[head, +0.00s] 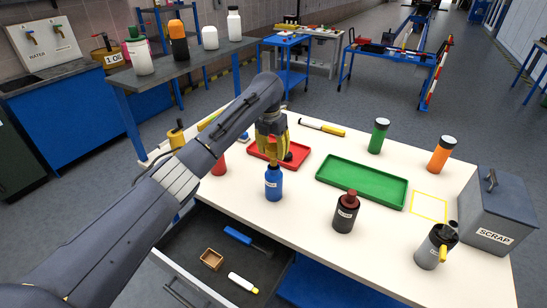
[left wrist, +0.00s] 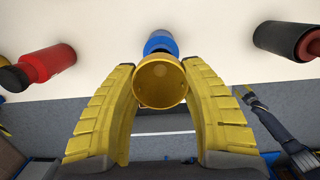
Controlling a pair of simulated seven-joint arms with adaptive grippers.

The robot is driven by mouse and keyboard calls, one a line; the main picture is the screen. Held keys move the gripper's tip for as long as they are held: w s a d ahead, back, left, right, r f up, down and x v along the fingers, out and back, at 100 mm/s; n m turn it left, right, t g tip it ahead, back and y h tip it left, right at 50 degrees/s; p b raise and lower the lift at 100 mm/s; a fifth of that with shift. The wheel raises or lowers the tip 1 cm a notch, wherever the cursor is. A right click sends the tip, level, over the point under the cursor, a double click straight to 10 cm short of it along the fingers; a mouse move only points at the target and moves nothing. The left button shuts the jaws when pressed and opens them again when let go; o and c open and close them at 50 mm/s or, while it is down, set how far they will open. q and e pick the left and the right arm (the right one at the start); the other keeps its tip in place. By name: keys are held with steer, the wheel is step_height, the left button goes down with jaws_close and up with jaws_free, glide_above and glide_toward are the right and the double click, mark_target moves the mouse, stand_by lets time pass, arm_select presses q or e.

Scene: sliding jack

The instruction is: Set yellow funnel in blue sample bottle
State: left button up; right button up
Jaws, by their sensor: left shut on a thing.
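The blue sample bottle (head: 273,188) stands upright on the white table near its front edge. My left gripper (head: 272,158) is directly above it in the head view, fingers pointing down. In the left wrist view the yellow funnel (left wrist: 160,82) sits between the two yellow fingers of this gripper (left wrist: 162,95), which are shut on it, its round mouth facing the camera. The blue bottle (left wrist: 160,43) shows just beyond the funnel there, partly hidden. In the head view funnel and fingers blend together. I cannot tell whether the funnel's spout touches or enters the bottle neck.
A red bottle (head: 218,165) stands left and a dark brown bottle (head: 346,212) right of the blue one. A red tray (head: 297,163) lies behind, a green tray (head: 330,185) to the right. An open drawer (head: 195,248) is below the front edge. A scrap bin (head: 497,212) stands right.

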mark_target(273, 157)
arm_select(q)
steer(key=shift+f, duration=1.5)
steer(key=shift+f, duration=0.2)
steer(key=o, duration=1)
steer(key=shift+o, duration=0.2)
steer(key=shift+r, duration=0.1)
steer(key=r, duration=0.4)
steer(key=s+r, duration=0.1)
steer(key=r, duration=0.7)
steer(key=shift+s+a, duration=0.25)
steer(key=shift+a, duration=0.1)
